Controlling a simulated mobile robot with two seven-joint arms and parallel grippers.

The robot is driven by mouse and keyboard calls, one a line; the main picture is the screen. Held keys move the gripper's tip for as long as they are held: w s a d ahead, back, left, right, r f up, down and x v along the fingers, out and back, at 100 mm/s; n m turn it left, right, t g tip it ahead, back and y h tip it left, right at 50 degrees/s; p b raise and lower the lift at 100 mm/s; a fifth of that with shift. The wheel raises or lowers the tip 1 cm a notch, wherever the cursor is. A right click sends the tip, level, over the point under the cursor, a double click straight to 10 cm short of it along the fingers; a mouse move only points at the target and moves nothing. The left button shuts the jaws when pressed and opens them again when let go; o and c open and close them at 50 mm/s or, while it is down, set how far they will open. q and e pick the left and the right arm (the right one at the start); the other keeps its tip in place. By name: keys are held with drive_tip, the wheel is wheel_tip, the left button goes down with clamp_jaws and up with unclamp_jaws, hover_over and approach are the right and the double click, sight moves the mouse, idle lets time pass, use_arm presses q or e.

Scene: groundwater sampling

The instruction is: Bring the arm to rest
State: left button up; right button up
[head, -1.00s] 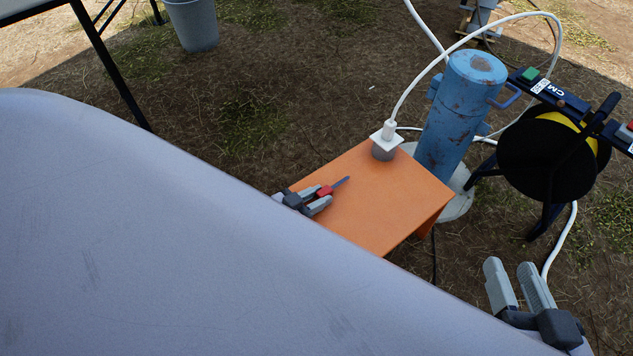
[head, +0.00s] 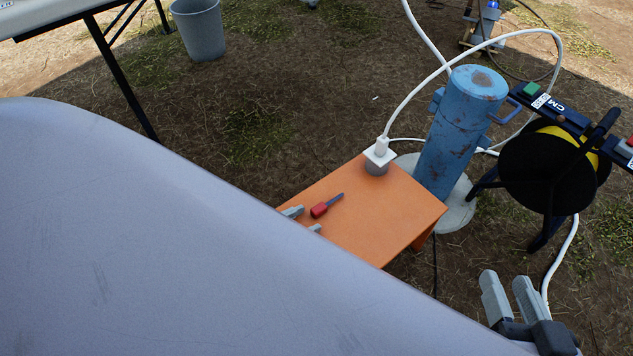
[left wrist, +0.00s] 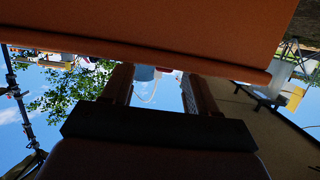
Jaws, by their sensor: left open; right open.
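My left gripper (head: 303,220) is open at the near left edge of the orange table, mostly hidden behind my large grey body part; only its fingertips show. In the left wrist view its two fingers (left wrist: 160,92) stand apart with nothing between them, and an orange panel (left wrist: 150,28) fills the top. My right gripper (head: 508,292) is open and empty at the lower right, its fingers pointing up. A small tool with a red handle and dark tip (head: 321,209) lies on the orange table (head: 390,225), apart from the left fingertips.
A blue rusty well pipe (head: 458,130) stands behind the table. A white fitting with a tube (head: 380,155) sits on the table's far corner. A black reel (head: 550,165) on a stand is at right. A grey bucket (head: 198,28) stands at upper left.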

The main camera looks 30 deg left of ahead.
use_arm(q)
drive_tip(key=shift+s+a+r, duration=0.15)
drive_tip(key=shift+s+r, duration=0.5)
